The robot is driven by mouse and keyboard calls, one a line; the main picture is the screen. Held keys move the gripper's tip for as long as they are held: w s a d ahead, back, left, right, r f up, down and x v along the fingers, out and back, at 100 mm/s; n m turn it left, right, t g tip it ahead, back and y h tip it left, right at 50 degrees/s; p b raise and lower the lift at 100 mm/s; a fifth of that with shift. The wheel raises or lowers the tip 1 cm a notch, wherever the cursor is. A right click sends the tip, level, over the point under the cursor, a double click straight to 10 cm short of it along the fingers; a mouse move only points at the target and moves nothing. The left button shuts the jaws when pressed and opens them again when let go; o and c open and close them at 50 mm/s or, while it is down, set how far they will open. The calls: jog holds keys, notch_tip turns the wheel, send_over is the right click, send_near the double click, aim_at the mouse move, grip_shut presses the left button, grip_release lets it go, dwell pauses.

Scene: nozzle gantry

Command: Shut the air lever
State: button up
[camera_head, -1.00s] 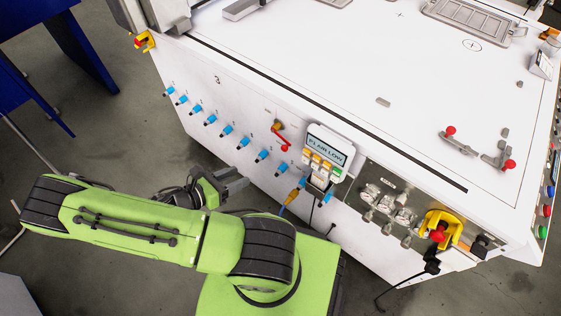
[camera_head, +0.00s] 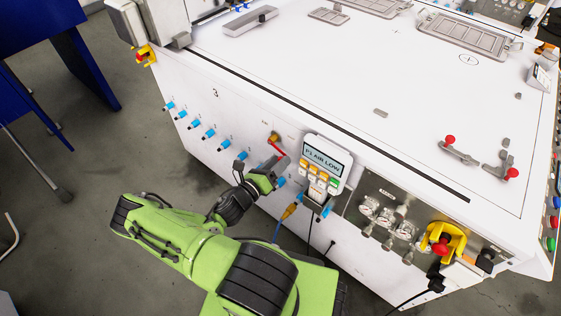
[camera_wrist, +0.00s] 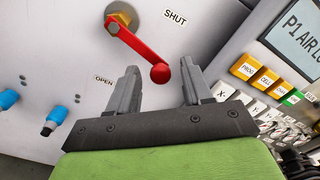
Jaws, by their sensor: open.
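The red air lever (camera_head: 277,147) is on the white side panel, turning on a brass hub (camera_wrist: 121,18). In the wrist view, the lever's red arm (camera_wrist: 138,45) slants down and right to a round red knob (camera_wrist: 160,73). The "SHUT" label (camera_wrist: 175,17) is up and right of the arm, and the "OPEN" label (camera_wrist: 104,80) is down and left. My gripper (camera_wrist: 160,66) is open, its fingertips on either side of the knob in the picture. I cannot tell whether they touch it. In the head view my gripper (camera_head: 275,167) covers the lever's lower end.
A control box (camera_head: 322,165) with a display reading "P1 AIR LO..." and buttons sticks out close on the right. A row of blue fittings (camera_head: 194,124) runs along the panel to the left. A yellow-guarded red button (camera_head: 441,243) is further right.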

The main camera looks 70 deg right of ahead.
jog(key=shift+x, duration=0.9)
jog(key=shift+c, duration=0.2)
